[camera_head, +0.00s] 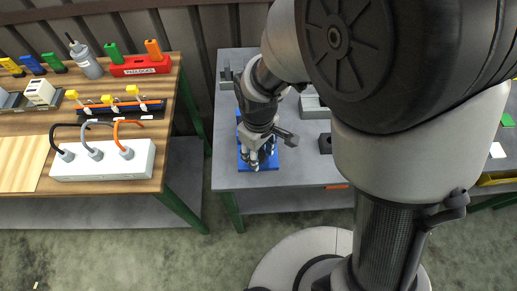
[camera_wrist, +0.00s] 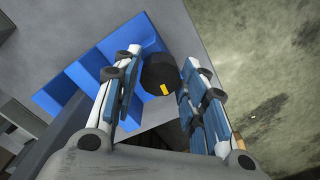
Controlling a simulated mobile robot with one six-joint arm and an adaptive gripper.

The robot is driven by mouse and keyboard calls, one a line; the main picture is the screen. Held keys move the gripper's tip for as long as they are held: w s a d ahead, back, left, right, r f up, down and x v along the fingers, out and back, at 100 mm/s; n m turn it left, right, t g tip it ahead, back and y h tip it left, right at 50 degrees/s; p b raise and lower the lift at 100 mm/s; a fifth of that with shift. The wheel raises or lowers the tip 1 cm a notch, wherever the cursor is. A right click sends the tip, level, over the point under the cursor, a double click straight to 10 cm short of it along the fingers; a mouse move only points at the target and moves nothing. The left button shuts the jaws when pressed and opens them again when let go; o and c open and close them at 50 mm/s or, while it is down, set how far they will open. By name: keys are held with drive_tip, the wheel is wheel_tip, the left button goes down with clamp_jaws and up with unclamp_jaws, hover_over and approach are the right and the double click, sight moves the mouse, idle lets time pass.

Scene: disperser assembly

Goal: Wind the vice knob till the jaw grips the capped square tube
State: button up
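The blue vice (camera_head: 244,161) stands near the front left of the grey table, partly hidden by my gripper (camera_head: 258,158). In the wrist view the blue vice body (camera_wrist: 85,75) lies at the upper left. A dark round knob (camera_wrist: 157,70) with a yellow mark sits between the fingertips of my gripper (camera_wrist: 162,62). The fingers are apart, one on each side of the knob. A narrow gap seems to show on each side, but contact is hard to judge. I cannot make out the capped square tube or the jaw's contact with it in either view.
The grey table (camera_head: 300,178) has a small dark block (camera_head: 325,143) to the right of the vice and a light grey fixture (camera_head: 314,107) farther back. A wooden bench at the left holds a white box (camera_head: 104,160) with cables and a red holder (camera_head: 140,66).

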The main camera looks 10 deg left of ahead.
sight(259, 154)
drive_tip(key=c, duration=0.6)
drive_tip(key=shift+m, duration=0.5)
drive_tip(key=o, duration=1)
drive_tip(key=shift+o, duration=0.2)
wheel_tip(259, 154, up, 12)
